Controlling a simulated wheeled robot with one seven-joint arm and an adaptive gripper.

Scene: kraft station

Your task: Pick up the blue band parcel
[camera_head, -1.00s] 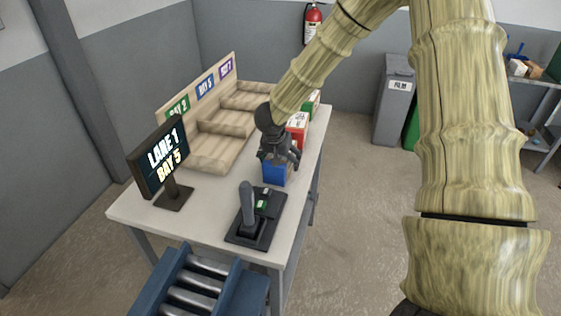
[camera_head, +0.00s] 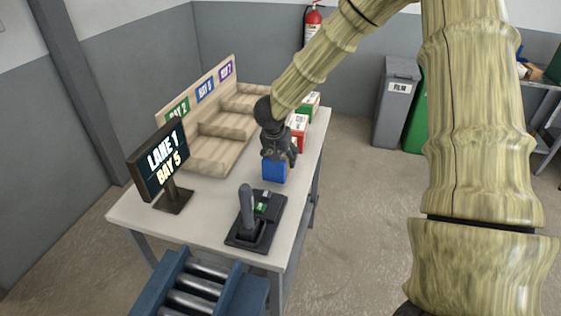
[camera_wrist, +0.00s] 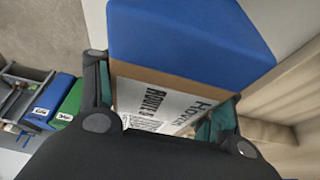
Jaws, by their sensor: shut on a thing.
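The blue band parcel (camera_head: 274,169) is at the near right part of the table, with its blue end showing below my gripper (camera_head: 279,150).
Red (camera_head: 298,130) and green-banded (camera_head: 309,106) parcels stand just behind on the table (camera_head: 222,223). A stepped wooden rack (camera_head: 212,150) with bay signs is at left. A screen (camera_head: 160,160) reads LANE 1, BAY 5.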

